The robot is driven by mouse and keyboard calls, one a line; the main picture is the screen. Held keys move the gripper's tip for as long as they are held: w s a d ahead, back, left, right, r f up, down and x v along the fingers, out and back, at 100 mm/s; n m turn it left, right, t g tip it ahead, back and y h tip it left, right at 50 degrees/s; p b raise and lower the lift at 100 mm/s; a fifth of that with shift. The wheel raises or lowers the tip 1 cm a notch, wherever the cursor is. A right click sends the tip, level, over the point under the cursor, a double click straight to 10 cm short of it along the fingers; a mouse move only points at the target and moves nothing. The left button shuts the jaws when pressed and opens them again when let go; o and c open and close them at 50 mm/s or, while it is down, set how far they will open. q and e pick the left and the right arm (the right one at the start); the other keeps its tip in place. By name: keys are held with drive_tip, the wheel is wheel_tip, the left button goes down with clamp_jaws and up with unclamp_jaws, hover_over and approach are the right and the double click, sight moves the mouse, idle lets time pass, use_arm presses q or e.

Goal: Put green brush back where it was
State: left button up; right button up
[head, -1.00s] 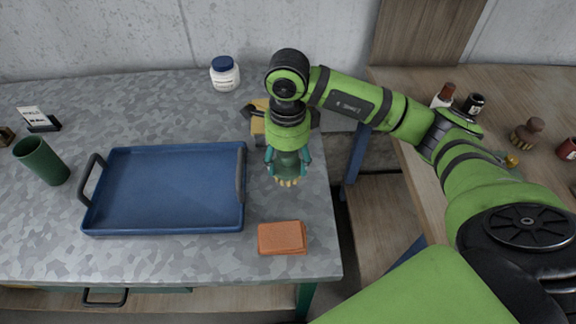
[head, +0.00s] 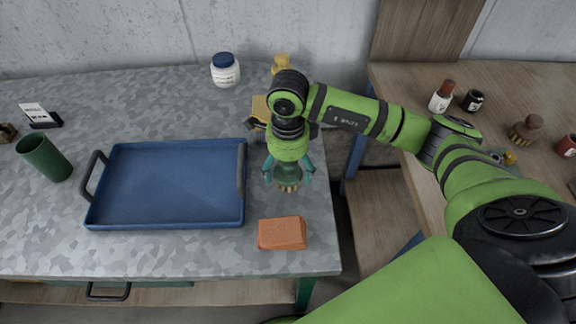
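The green brush (head: 287,177), with pale bristles at its lower end, is at the right side of the grey table, behind the orange sponge-like block. It looks upright, bristles down. My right gripper (head: 288,174) is directly above it, pointing down, with its teal fingers spread on both sides of the brush and apart from it. The gripper covers the brush's upper part. My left gripper is not in view.
A blue tray (head: 98,222) lies left of the gripper, the orange block (head: 282,233) in front. A yellow-and-black item (head: 260,108) and a blue-lidded jar (head: 225,70) are behind. A green cup (head: 44,158) is far left. A wooden table (head: 400,78) with bottles is right.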

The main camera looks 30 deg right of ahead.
drive_tip(key=shift+r, duration=0.1)
drive_tip(key=shift+r, duration=0.25)
wheel_tip(320, 180, up, 10)
drive_tip(key=shift+b, duration=1.25)
drive_tip(key=shift+r, duration=0.85)
